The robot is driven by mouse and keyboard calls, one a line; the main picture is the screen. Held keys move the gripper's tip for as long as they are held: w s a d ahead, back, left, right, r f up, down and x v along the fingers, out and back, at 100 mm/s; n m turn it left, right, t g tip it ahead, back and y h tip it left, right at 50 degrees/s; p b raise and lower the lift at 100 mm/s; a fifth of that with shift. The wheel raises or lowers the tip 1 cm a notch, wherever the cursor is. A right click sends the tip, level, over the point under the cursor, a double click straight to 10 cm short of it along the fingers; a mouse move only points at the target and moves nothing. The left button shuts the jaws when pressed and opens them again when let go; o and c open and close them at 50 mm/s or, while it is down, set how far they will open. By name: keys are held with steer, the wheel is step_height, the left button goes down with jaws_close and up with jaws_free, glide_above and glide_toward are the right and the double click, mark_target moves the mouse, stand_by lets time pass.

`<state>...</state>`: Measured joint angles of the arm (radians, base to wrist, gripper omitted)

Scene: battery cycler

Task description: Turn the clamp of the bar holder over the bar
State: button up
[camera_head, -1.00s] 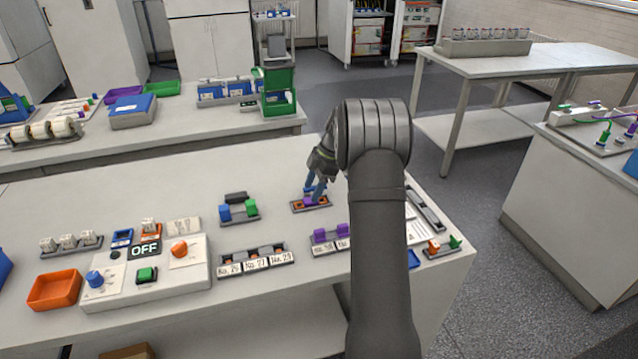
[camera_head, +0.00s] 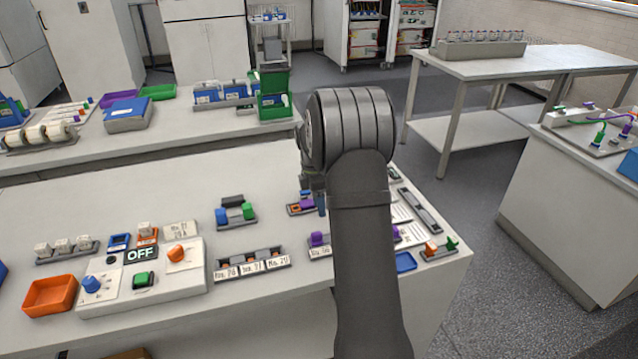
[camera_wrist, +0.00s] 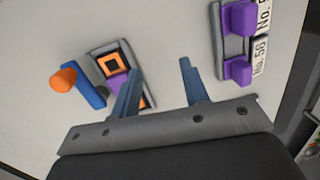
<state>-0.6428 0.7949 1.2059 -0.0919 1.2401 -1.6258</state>
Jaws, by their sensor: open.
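What looks like the bar holder is a small grey base with orange-and-black square marks (camera_wrist: 112,60). In the head view its left end (camera_head: 296,209) shows beside my gripper. A purple block (camera_wrist: 117,86) sits on its middle. A blue bar with an orange round end (camera_wrist: 64,79) lies beside the holder; I cannot tell whether this is the clamp. My gripper (camera_wrist: 159,67) is open and empty, its blue fingers apart. The left finger overlaps the holder's near right side and hides part of it; the right finger is over bare table. In the head view my arm hides most of this.
A rack with purple blocks and number labels (camera_wrist: 222,60) stands right of the fingers. In the head view there are a labelled tray (camera_head: 250,265), a holder with blue and green blocks (camera_head: 236,215), a control box with an OFF display (camera_head: 142,254) and an orange bin (camera_head: 50,296).

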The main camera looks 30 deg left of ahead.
steer(key=shift+s+d+f+n+t+h, duration=0.1)
steer(key=shift+s+d+n+t+h, duration=0.3)
steer(key=shift+d+t+h, duration=0.55)
steer(key=shift+s+d+t+h, duration=0.25)
steer(key=shift+t+h, duration=0.3)
steer(key=shift+t, duration=0.2)
steer(key=shift+s+d+r+n+t, duration=0.15)
steer(key=shift+r+n+t, duration=0.3)
steer(key=shift+t, duration=0.25)
steer(key=r+n+t, duration=0.1)
steer(key=a+n+t, duration=0.1)
steer(key=t, duration=0.1)
steer(key=s+r+n+t, duration=0.1)
steer(key=shift+a+r+t, duration=0.25)
steer(key=shift+r+t, duration=0.05)
steer(key=s+a+r+n+t+y, duration=0.3)
steer(key=s+a+n+t+y, duration=0.1)
steer(key=a+n, duration=0.15)
steer(key=shift+m, duration=0.3)
steer(key=x, duration=1.7)
steer(key=shift+w+a, duration=0.2)
steer(key=shift+a, duration=0.2)
jaws_close()
